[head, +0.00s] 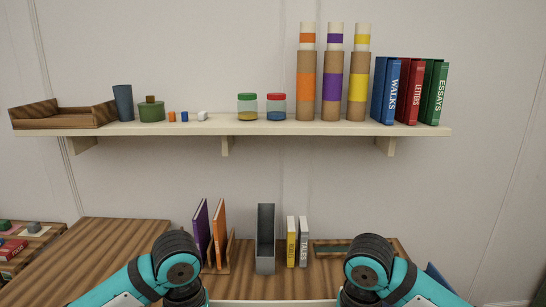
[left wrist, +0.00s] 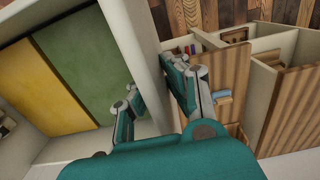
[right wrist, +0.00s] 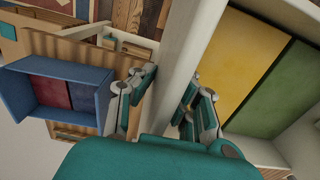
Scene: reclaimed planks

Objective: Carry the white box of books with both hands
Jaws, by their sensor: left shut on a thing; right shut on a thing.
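The white box shows in the head view only as a pale rim (head: 272,303) at the bottom edge, between my two arms. In the left wrist view its wall (left wrist: 148,50) runs between the fingers of my left gripper (left wrist: 156,100), which is shut on it. In the right wrist view my right gripper (right wrist: 160,103) is shut on the opposite wall (right wrist: 176,50). Inside the box lie a yellow book (left wrist: 45,85) and a green book (left wrist: 88,62), flat side by side. The fingertips are hidden from the head view by my wrists.
A wooden bench (head: 115,235) stands ahead, with upright books, a grey holder (head: 265,240) and yellow and white books (head: 291,243). A wall shelf (head: 225,124) above bears jars, tubes and binders. A blue bin (right wrist: 55,65) shows beside the right gripper. Left of the bench is another low surface with small items.

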